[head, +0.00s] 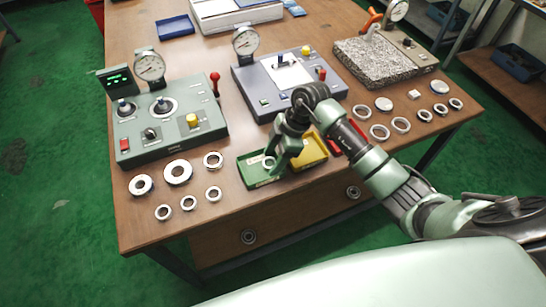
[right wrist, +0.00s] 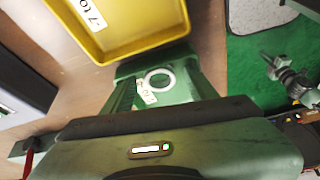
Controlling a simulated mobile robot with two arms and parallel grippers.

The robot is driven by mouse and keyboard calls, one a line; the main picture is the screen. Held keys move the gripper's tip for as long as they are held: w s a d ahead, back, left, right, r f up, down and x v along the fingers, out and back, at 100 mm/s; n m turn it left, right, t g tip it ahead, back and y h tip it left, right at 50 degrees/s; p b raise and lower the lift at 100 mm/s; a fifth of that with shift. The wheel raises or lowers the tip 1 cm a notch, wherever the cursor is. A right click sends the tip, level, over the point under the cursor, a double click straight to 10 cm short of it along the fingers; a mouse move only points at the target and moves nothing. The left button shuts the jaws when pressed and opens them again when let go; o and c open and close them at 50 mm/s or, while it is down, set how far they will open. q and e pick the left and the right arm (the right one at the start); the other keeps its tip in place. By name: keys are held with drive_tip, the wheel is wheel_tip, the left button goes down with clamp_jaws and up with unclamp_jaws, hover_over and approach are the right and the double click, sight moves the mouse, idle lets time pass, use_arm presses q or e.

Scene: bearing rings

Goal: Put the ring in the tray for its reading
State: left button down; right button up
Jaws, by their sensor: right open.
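A light metal ring (head: 268,161) is at the green tray (head: 250,174), near my right gripper's fingers. It shows in the right wrist view (right wrist: 159,79) over the green tray's floor, beside a white label (right wrist: 146,95) that is partly covered. My right gripper (head: 277,172) is open, low over the green tray, and seems clear of the ring. The yellow tray (head: 311,152) stands next to it, empty, with a label (right wrist: 91,14) reading "-7 to" in part. A red tray (head: 334,143) is mostly hidden behind my right arm. My left gripper is not in view.
Several loose rings lie at the table's left front, including a large one (head: 178,172), and more (head: 400,125) lie at the right. A green gauge station (head: 170,145), a blue-grey one (head: 258,100) and a granite block (head: 375,75) stand behind. The table's front edge is close.

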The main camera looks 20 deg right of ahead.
drive_tip(key=b+v, duration=0.1)
drive_tip(key=v, duration=1.1)
drive_tip(key=shift+r, duration=0.2)
drive_tip(key=shift+a, duration=0.15)
